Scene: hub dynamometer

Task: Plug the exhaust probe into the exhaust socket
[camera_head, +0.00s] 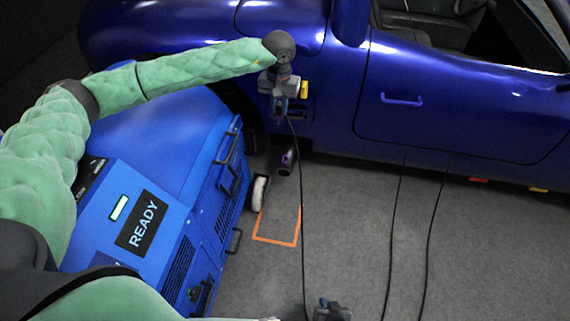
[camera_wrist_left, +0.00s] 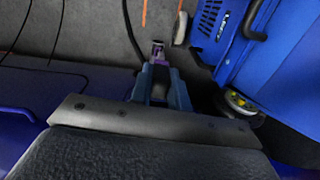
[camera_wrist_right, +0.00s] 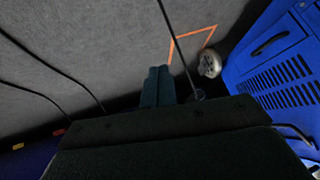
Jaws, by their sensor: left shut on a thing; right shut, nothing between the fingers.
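My left gripper (camera_head: 280,108) is shut on the exhaust probe, in front of the blue car's lower side. The probe (camera_wrist_left: 159,62) shows only as a small dark and purple piece at the fingertips; the fingers hide most of it. A black cable runs down from it. A short dark pipe with a purple band (camera_head: 287,160), apparently the exhaust socket, pokes out low beside the car. It lies below the left gripper in the head view; I cannot tell the gap. My right gripper (camera_head: 330,311) is shut and empty at the bottom edge; its fingers (camera_wrist_right: 158,87) show in its wrist view.
The blue machine (camera_head: 145,222) marked READY stands at the left, with handles on its side and a pale wheel (camera_head: 259,193). An orange outline (camera_head: 278,242) marks the floor. The blue car (camera_head: 440,110) fills the back. Two more cables cross the clear floor at right.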

